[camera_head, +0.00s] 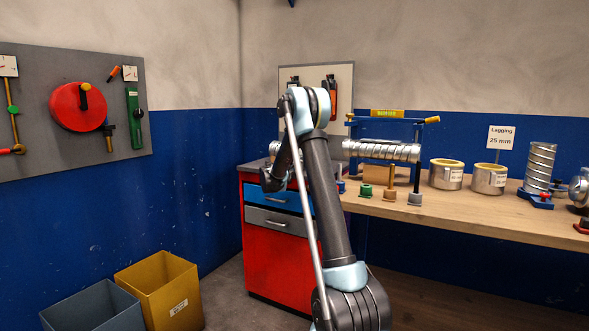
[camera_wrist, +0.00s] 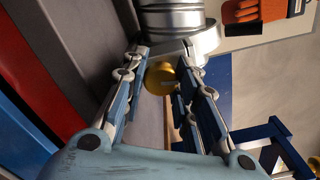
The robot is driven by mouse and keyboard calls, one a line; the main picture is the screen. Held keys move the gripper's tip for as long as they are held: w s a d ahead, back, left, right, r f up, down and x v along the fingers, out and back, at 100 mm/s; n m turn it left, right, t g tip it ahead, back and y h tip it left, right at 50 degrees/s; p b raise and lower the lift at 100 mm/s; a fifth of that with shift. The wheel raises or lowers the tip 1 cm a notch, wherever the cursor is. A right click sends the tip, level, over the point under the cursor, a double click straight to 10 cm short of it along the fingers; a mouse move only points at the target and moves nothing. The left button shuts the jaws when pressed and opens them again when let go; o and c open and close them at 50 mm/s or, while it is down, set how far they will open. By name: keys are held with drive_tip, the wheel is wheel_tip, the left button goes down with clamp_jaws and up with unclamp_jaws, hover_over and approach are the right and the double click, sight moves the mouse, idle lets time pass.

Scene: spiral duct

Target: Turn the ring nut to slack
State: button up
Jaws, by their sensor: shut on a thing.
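In the wrist view, my gripper (camera_wrist: 162,70) has its two blue-and-grey fingers on either side of a round brass-yellow piece, which I take to be the ring nut (camera_wrist: 160,78). The fingers are shut on it, though their exact contact is partly hidden. A ribbed silver duct end with a pale collar (camera_wrist: 172,22) is just beyond the fingertips. In the head view, the spiral duct (camera_head: 390,151) lies horizontally above the bench. My arm hides the gripper and the ring nut there.
A blue frame (camera_wrist: 270,145) stands right of my gripper in the wrist view. A red drawer cabinet (camera_head: 272,262) and yellow bin (camera_head: 160,290) are below.

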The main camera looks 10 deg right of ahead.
drive_tip(key=shift+a+n, duration=0.2)
drive_tip(key=shift+n, duration=0.3)
drive_tip(key=o, duration=1)
drive_tip(key=shift+w+f, duration=0.1)
drive_tip(key=shift+o, duration=0.2)
drive_tip(key=shift+d, duration=0.1)
drive_tip(key=shift+m, duration=0.3)
